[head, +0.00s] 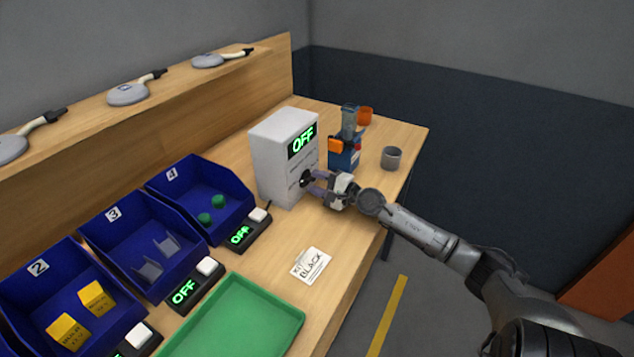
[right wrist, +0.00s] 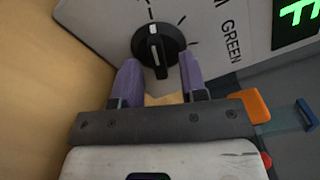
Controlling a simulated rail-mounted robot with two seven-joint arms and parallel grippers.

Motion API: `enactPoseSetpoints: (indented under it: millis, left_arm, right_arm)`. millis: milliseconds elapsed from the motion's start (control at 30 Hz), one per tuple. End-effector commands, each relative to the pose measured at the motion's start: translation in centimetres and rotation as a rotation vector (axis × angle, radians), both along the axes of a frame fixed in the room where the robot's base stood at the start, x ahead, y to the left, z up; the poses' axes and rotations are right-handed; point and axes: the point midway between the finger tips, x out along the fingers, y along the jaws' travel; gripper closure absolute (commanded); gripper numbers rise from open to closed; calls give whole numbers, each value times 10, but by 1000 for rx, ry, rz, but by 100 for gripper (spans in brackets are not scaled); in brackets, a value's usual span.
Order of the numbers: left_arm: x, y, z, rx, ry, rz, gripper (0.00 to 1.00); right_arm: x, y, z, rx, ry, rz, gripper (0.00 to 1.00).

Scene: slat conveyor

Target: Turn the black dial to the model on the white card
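The black dial (right wrist: 158,44) sits on the front of a white box (head: 272,155) whose display reads OFF. In the right wrist view its white pointer line and tick marks show, with the word GREEN beside it. My right gripper (head: 309,181) is at the dial in the head view. In the right wrist view its two purple fingers (right wrist: 158,72) are apart, one on each side of the dial's lower part; I cannot tell whether they touch it. The white card (head: 311,265) lies on the table and reads KIT BLACK. My left gripper is not in view.
Blue bins (head: 198,197) numbered 2, 3 and 4 stand at left, with small OFF displays before them. A green tray (head: 296,318) lies in front. A blue device (head: 343,156), a grey cup (head: 391,158) and an orange cup (head: 365,116) stand behind the right gripper.

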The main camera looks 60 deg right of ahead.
Motion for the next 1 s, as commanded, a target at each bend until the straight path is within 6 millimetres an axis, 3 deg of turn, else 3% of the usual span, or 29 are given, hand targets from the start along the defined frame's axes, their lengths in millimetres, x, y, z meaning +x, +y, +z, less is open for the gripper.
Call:
enactPoseSetpoints:
  millis: [367, 767, 1000]
  left_arm:
    - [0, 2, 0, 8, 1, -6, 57]
    - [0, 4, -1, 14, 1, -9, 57]
    - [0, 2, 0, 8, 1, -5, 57]
  right_arm:
    - [2, 0, 0, 0, 1, 0, 61]
    - [2, 0, 0, 0, 1, 0, 98]
    - [2, 0, 0, 4, 1, 0, 100]
